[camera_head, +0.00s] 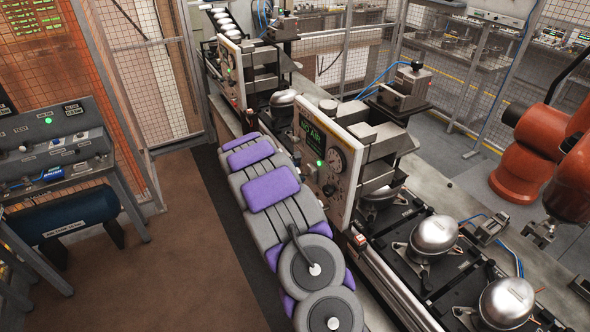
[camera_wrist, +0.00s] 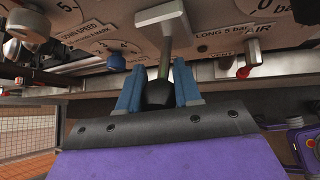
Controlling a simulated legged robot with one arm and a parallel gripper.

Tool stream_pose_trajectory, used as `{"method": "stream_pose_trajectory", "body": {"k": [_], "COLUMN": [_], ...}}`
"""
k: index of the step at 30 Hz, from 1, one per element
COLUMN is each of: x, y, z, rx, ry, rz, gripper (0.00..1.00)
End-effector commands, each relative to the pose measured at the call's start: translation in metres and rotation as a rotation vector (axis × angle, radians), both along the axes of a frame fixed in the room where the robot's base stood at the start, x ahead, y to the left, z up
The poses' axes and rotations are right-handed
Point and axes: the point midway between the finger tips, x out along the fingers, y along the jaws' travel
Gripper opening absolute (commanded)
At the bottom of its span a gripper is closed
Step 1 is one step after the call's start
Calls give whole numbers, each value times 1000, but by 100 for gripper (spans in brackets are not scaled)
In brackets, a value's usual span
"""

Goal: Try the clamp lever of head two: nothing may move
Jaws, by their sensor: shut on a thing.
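In the wrist view my gripper (camera_wrist: 158,90) has its two blue fingers on either side of a black knob (camera_wrist: 158,96), shut on it. The knob ends a short greenish-grey lever (camera_wrist: 165,62) that runs up to the panel (camera_wrist: 215,20). I cannot read a label saying clamp or head two on it. In the head view the nearer station's panel (camera_head: 345,168) has a green-lit display and a dial. My grey and purple arm reaches along its left side, and my gripper and the lever are hidden there.
Beside the lever in the wrist view are a blue knob (camera_wrist: 115,62), a red lever (camera_wrist: 244,71) and a rounded knob (camera_wrist: 28,22). Silver compressors (camera_head: 434,235) sit on black pallets at right. An orange robot (camera_head: 535,150) stands beyond. The brown floor (camera_head: 180,240) at left is clear.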

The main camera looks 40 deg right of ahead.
Motion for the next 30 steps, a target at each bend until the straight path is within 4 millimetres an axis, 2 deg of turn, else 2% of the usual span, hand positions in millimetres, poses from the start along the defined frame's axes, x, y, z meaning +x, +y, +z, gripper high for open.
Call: {"method": "stream_pose_trajectory", "body": {"k": [1, 12, 26, 27, 30], "x": [2, 1, 1, 1, 1], "y": [-1, -3, -3, -3, -3], "z": [9, 10, 9, 9, 9], "rx": [17, 98, 104, 104, 106], "ry": [-9, -29, -32, -32, -30], "rz": [4, 2, 3, 3, 2], "gripper": [0, 0, 0, 37, 47]}}
